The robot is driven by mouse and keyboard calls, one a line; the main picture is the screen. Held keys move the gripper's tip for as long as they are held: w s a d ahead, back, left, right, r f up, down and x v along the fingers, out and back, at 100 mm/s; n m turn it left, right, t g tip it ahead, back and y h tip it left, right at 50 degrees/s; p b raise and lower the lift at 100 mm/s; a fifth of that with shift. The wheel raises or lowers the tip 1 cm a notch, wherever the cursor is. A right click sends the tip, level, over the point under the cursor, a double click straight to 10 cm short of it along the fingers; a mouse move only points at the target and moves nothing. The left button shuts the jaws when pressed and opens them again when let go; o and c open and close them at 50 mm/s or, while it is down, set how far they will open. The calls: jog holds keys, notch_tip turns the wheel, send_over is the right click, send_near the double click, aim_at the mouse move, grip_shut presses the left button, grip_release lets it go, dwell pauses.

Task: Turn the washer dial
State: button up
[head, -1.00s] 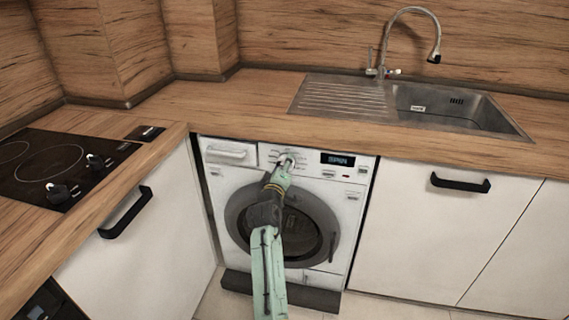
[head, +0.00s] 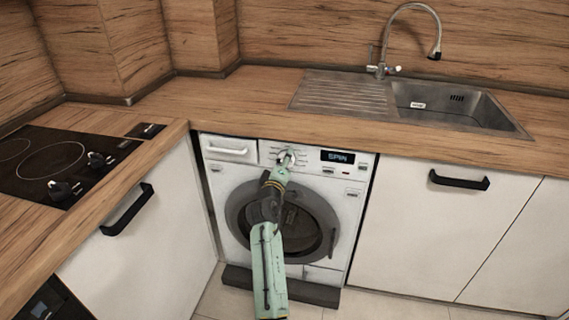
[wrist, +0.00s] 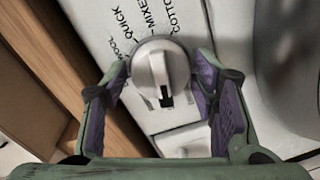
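The washer dial (wrist: 160,68) is a round light-grey knob with a raised grip bar and a dark pointer mark. In the wrist view it sits between the two purple-padded fingers of my gripper (wrist: 160,76), one finger on each side. The fingers stand apart, with narrow gaps showing beside the knob; firm contact cannot be made out. In the head view my gripper (head: 285,160) is at the control panel of the white washer (head: 344,195) and mostly hides the dial.
Printed programme words (wrist: 140,22) surround the dial. The wooden worktop (head: 225,95) overhangs the panel closely. A detergent drawer (head: 229,149) is left of the dial, and the round door (head: 318,222) is below. Cabinets flank the washer.

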jog(key=shift+o, duration=1)
jog(key=f+v, duration=0.1)
jog(key=v, duration=1.1)
jog(key=shift+r, duration=0.45)
